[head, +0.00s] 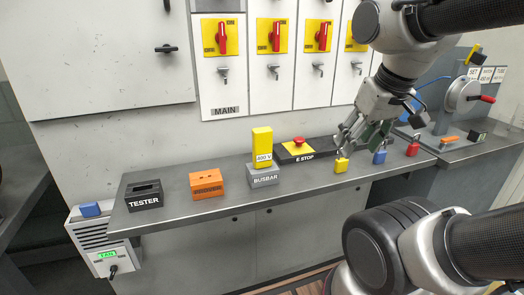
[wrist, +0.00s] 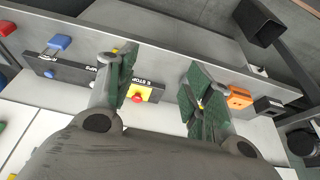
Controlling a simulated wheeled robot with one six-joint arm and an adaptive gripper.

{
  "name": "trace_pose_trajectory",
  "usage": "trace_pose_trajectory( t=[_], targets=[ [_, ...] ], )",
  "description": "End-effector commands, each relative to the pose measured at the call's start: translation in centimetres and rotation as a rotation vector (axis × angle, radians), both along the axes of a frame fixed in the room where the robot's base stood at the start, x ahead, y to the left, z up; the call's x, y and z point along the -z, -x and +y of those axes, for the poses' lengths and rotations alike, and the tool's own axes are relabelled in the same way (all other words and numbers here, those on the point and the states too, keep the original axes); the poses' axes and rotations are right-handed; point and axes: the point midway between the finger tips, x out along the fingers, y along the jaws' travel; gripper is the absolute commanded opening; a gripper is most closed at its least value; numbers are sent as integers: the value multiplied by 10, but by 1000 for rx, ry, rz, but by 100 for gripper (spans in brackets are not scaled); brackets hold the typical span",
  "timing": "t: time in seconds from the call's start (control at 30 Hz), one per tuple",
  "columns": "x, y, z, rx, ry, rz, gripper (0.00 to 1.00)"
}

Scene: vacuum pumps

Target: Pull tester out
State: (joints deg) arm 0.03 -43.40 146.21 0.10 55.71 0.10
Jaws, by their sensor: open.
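The yellow tester (head: 262,141), marked 400 V, stands upright in the grey BUSBAR block (head: 264,179) on the bench. To its left, the black TESTER block (head: 144,199) shows empty slots in its top. My gripper (head: 362,142) is open and empty to the right of the tester, above the bench near the yellow padlock (head: 341,165). In the wrist view my spread fingers (wrist: 160,88) have the E STOP box between them. The right finger there hides the BUSBAR block; a small yellow patch beside it may be the tester.
The orange block (head: 207,186) sits between the TESTER and BUSBAR blocks. The E STOP box (head: 299,149) is right of the tester. A blue padlock (head: 379,156) and a red padlock (head: 412,148) are farther right. The bench front (head: 200,222) is clear.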

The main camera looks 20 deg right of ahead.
Motion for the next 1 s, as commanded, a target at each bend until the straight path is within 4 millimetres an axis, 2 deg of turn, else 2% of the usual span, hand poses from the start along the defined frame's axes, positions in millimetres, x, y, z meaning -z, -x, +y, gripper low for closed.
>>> trace_pose_trajectory(
  t=[0.03, 0.1, 0.23, 0.33, 0.5, 0.7, 0.83, 1.0],
  targets=[
    [0, 0, 0, 0, 0, 0, 51],
    [0, -1, 0, 4, -3, 2, 64],
    [-7, -14, 6, 93, -45, 30, 64],
    [-18, -40, 19, 271, -119, 82, 64],
    [-33, -101, 58, 717, -238, 200, 64],
    [-32, -162, 113, 1220, -288, 283, 64],
    [-27, -183, 139, 1433, -291, 297, 64],
    [-24, -193, 151, 1543, -291, 296, 64]
  ],
)
